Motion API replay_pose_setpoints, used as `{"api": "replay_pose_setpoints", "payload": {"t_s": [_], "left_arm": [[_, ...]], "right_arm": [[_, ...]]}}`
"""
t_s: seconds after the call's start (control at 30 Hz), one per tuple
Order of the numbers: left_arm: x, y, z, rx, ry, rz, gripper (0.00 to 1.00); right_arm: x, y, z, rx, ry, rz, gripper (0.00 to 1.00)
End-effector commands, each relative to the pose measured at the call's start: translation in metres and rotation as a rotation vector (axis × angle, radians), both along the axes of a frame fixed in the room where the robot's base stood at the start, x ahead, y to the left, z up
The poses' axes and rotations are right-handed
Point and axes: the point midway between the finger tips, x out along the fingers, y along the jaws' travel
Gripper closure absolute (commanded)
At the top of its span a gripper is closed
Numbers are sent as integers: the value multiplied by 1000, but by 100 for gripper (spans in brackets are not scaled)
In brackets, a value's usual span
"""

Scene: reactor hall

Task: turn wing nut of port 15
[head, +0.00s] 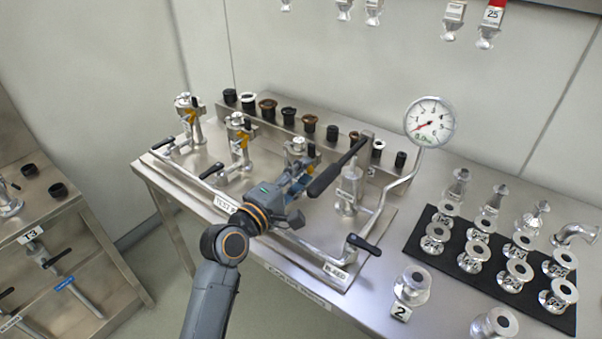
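Several metal port fittings stand in a row on the test rig. The left one (187,110) and the second one (238,135) show clamps with yellowish parts. A third fitting (297,146) stands directly at my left gripper (306,174), which partly covers it and its clamp. A fourth fitting (348,190) stands to the right of the gripper. I cannot read a number 15 on any port, nor pick out its wing nut. Whether the fingers are apart or touch the clamp is unclear. My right gripper is not in view.
Black-handled valves, such as one at the front right (362,245), sit along the rig's pipe. A pressure gauge (430,121) rises behind. A black mat (420,246) with several flanged fittings lies right. A side bench (80,220) stands left. Black and brown caps line the back rail.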

Motion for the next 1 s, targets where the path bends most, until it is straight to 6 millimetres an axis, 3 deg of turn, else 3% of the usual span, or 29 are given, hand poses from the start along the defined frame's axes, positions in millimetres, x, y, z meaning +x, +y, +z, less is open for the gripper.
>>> {"api": "replay_pose_setpoints", "payload": {"t_s": [0.2,0.4,1.0], "left_arm": [[0,0,0,0,0,0,67],[0,0,0,0,0,0,100],[0,0,-1,123,-87,-1,100]], "right_arm": [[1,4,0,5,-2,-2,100],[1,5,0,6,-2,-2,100],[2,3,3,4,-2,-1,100]]}}
